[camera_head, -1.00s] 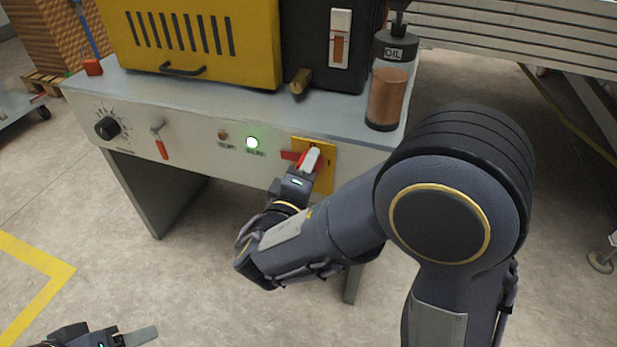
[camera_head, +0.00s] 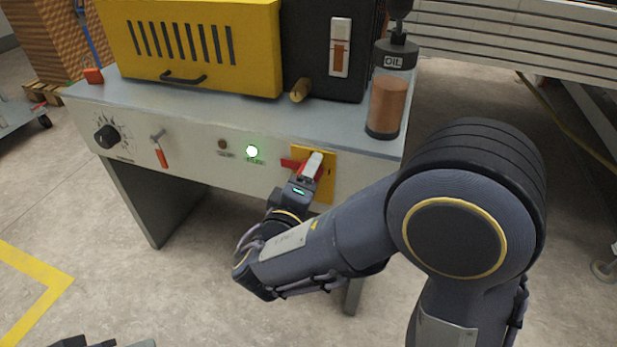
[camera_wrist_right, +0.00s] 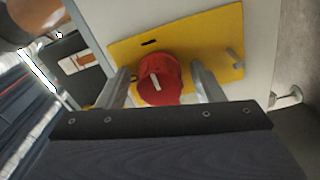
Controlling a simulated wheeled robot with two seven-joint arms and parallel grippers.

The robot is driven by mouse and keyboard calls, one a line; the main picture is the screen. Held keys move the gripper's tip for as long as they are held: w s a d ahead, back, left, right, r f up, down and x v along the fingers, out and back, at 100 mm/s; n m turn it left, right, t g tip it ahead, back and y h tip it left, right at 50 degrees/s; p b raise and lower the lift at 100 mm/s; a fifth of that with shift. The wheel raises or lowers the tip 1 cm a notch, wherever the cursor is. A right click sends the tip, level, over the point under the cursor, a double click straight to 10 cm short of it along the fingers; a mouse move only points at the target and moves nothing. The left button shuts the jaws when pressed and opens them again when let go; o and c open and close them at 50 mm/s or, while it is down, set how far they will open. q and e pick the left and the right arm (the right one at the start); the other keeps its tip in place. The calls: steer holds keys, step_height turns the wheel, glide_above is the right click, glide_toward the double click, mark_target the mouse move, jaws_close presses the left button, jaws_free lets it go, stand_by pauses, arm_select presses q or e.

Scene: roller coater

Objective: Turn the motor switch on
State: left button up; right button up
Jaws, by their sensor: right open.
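The motor switch is a red rotary knob (camera_wrist_right: 158,80) with a white mark, on a yellow plate (camera_head: 325,187) on the front panel of the machine bench. In the right wrist view the plate (camera_wrist_right: 215,48) fills the upper middle. My right gripper (camera_head: 310,167) is at the switch, with its open fingers on either side of the knob; whether they touch it is unclear. In the head view the fingers and hand partly hide the knob, and a red part shows at their left. My left gripper (camera_head: 105,343) shows only partly at the bottom left edge.
A black dial (camera_head: 107,136) and a red-handled lever (camera_head: 160,150) are further left. An oil bottle (camera_head: 388,100) stands on the bench top above the switch.

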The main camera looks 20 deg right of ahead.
steer(key=p+v, duration=0.2)
steer(key=v, duration=0.5)
steer(key=shift+s+a, duration=0.25)
steer(key=shift+s, duration=0.1)
